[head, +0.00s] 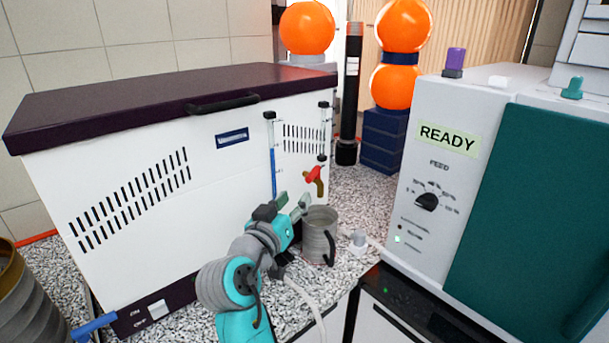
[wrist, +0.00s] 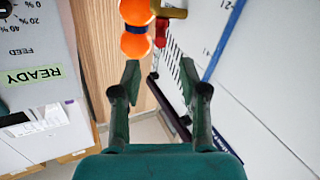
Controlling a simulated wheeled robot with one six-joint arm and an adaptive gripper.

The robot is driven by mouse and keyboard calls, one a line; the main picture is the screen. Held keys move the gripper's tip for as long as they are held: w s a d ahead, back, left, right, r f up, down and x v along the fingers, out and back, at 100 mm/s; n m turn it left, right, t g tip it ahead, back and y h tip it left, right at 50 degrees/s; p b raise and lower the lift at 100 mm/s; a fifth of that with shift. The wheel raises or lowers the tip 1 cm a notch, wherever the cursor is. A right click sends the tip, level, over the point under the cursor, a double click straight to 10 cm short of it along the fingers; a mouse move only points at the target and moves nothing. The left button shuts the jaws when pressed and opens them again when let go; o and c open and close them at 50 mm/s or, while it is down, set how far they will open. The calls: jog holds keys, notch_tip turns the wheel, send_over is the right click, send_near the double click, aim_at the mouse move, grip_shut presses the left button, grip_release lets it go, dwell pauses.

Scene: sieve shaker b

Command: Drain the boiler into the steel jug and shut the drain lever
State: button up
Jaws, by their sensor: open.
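The boiler (head: 150,170) is a white box with a dark lid at the left in the head view. Its brass drain tap (head: 320,187) with a red lever (head: 313,174) sticks out near the right end. The red lever also shows at the top of the wrist view (wrist: 161,32). A sight tube (head: 273,170) on the boiler shows a blue column. The steel jug (head: 317,235) stands upright on the counter, below the tap in the picture, handle to the right; its contents are hidden. My gripper (head: 293,203) is open and empty, left of the jug and below the lever in the picture.
A white and green machine (head: 440,190) reading READY stands at the right. Orange spheres (head: 306,28) and a black column (head: 349,95) stand behind. A stacked metal vessel (head: 22,300) is at the left edge.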

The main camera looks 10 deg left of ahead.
aim_at(308, 180)
jog(key=w, duration=0.3)
jog(key=w+d, duration=0.1)
jog(key=w, duration=0.6)
jog(key=shift+w+d, duration=0.3)
jog(key=shift+d, duration=0.05)
grip_shut()
